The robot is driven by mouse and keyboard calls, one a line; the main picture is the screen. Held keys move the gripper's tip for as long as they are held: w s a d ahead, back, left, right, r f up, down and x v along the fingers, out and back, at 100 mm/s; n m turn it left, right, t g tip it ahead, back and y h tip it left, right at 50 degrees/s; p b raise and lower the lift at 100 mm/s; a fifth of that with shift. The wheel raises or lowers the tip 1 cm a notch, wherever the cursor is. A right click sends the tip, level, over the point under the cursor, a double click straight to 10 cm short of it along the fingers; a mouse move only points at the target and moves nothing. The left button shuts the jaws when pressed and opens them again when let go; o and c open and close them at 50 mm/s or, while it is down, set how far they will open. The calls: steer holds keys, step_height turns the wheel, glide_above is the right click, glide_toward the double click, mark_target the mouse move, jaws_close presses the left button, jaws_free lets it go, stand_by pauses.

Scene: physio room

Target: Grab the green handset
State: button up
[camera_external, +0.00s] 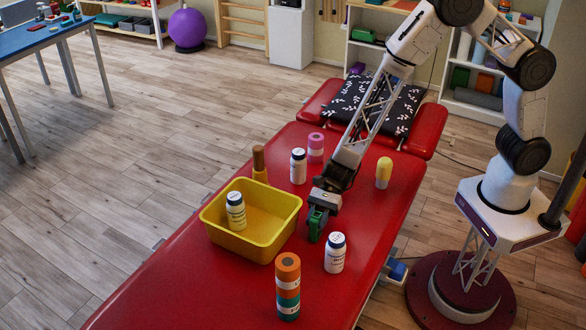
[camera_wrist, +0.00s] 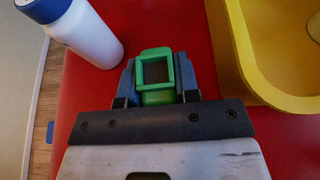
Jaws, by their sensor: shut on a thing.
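The green handset (camera_external: 316,225) is upright at the end of my gripper (camera_external: 324,206), over the red treatment table and just right of the yellow bin. In the wrist view the handset (camera_wrist: 156,73) shows a green frame around a dark square face. My gripper (camera_wrist: 156,88) is shut on it, with one finger on each side. I cannot tell whether the handset's lower end touches the table.
The yellow bin (camera_external: 212,232) holds a white bottle (camera_external: 236,212). Another white bottle (camera_external: 335,253) with a blue cap stands close right of the handset. A striped roll stack (camera_external: 288,287), white bottle (camera_external: 298,166), pink roll (camera_external: 316,148), brown bottle (camera_external: 259,165) and yellow bottle (camera_external: 384,172) stand around.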

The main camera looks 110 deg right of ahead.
steer(key=shift+r, duration=0.15)
steer(key=shift+r, duration=0.75)
step_height(320, 180, up, 2)
steer(key=s+r, duration=0.1)
steer(key=s, duration=1.5)
